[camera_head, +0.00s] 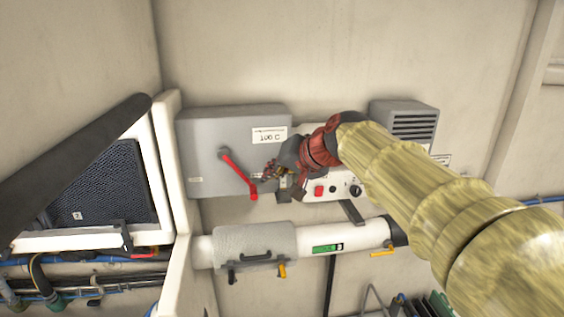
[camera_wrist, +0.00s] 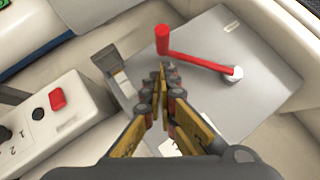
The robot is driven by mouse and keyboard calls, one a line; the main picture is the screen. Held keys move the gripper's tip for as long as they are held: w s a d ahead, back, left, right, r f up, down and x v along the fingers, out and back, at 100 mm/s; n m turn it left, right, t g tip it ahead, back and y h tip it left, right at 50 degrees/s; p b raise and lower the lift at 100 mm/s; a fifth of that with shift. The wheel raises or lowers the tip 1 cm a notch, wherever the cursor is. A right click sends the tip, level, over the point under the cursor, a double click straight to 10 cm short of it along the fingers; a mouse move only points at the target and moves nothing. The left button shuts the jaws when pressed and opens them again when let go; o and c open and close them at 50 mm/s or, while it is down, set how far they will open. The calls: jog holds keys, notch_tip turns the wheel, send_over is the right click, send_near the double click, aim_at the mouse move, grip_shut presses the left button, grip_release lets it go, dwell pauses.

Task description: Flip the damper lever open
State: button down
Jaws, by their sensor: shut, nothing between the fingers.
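A long red lever (camera_head: 238,174) is mounted on a grey box (camera_head: 200,123). In the head view it slants down and right from its grey pivot. The lever also shows in the wrist view (camera_wrist: 198,61), with its bent end at upper left and its round pivot at right. My gripper (camera_head: 266,174) is shut and empty, just right of the lever in the head view. In the wrist view my gripper (camera_wrist: 160,70) points just below the lever's bent end, with a visible gap. No label readable here names the damper lever.
A control panel with a red button (camera_head: 319,190) and a vented grey box (camera_head: 412,121) are at right. Below runs a white pipe (camera_head: 360,236) with yellow handles. A framed dark mesh panel (camera_head: 105,190) at left has a small red handle (camera_head: 145,255) beneath.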

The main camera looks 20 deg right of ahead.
jog(key=shift+a+f, duration=0.7)
jog(key=shift+f, duration=0.3)
jog(key=shift+f, duration=0.15)
jog(key=shift+a+f+b, duration=0.1)
jog(key=shift+b, duration=0.75)
